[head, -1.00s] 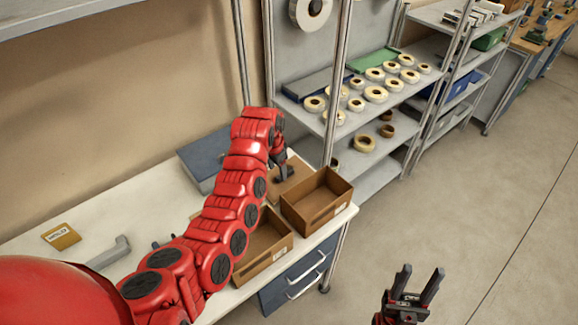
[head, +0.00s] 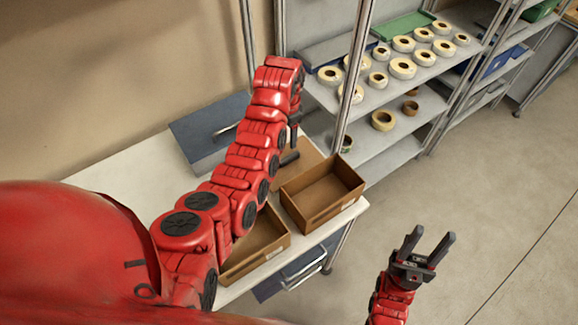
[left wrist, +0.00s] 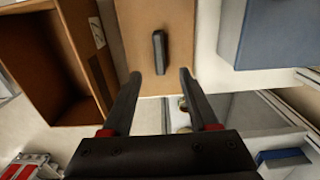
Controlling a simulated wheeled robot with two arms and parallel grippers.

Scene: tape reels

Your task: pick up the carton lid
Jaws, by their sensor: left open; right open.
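The carton lid (head: 312,156) is a flat brown panel on the white table, partly hidden by my left arm in the head view. In the left wrist view the lid (left wrist: 178,22) shows its dark bar handle (left wrist: 159,52). My left gripper (head: 295,133) is over the lid. In the left wrist view its open fingers (left wrist: 160,74) point toward the handle, which appears just beyond the fingertips and not between them. My right gripper (head: 434,237) is open and empty above the floor at the right.
An open brown carton (head: 345,177) stands beside the lid at the table's right end. A second open carton (head: 257,262) is partly behind my left arm. A blue-grey box (head: 190,143) with a handle sits behind. A shelf (head: 372,100) with several tape reels stands close by.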

